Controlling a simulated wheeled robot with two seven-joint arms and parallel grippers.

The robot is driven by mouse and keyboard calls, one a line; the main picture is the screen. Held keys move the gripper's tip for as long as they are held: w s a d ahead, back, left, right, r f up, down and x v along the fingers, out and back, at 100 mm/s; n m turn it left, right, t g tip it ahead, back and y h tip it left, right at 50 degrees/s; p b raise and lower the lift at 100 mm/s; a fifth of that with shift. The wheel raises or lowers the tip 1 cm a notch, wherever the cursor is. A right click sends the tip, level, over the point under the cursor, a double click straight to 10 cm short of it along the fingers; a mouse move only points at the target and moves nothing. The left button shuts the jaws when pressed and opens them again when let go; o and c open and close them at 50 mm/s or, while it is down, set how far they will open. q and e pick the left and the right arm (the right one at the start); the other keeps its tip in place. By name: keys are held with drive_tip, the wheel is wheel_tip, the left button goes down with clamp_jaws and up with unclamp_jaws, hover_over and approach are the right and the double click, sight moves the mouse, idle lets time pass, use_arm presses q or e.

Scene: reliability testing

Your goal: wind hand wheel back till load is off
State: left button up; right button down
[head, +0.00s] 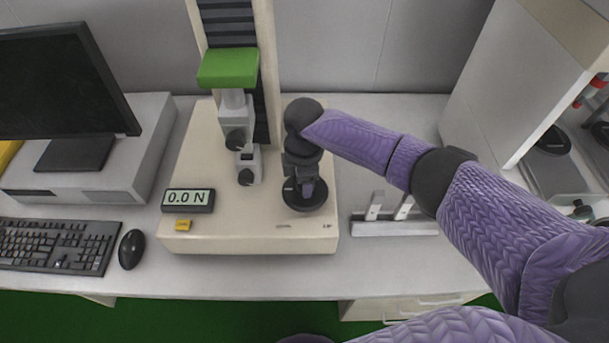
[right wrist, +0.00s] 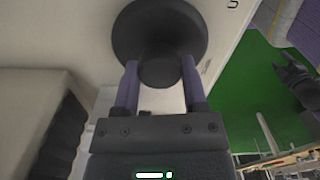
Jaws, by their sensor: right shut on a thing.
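The black hand wheel (head: 305,205) sits on the front right of the cream test stand's base (head: 235,235). My right gripper (head: 305,185) reaches down over it. In the right wrist view, the fingers of the right gripper (right wrist: 160,85) are shut on the wheel's central knob (right wrist: 160,72), with the wheel's disc (right wrist: 130,30) behind. The load display (head: 188,198) reads 0.0 N. The green crosshead (head: 228,68) stands high on the column, above grey clamps with black knobs (head: 237,140). A dark gripper-like part at the right wrist view's edge (right wrist: 297,80) seems to be my left gripper; its jaws are unclear.
A monitor (head: 60,85), keyboard (head: 58,245) and mouse (head: 131,249) stand left of the stand. A small metal rack (head: 395,228) lies just right of it. A white cabinet (head: 510,75) bounds the right side. A small yellow label (head: 183,225) is below the display.

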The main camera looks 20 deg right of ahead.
use_arm(q)
drive_tip(key=shift+a, duration=0.1)
drive_tip(key=shift+w+a, duration=0.1)
drive_tip(key=shift+a, duration=0.2)
use_arm(e)
drive_tip(key=shift+c, duration=0.7)
unclamp_jaws()
use_arm(q)
drive_tip(key=shift+d, duration=0.3)
use_arm(e)
drive_tip(key=shift+r, duration=0.1)
wheel_tip(320, 180, up, 9)
drive_tip(key=p, duration=0.3)
use_arm(q)
drive_tip(key=r, duration=0.3)
drive_tip(key=shift+a, duration=0.3)
use_arm(e)
drive_tip(key=shift+r, duration=0.4)
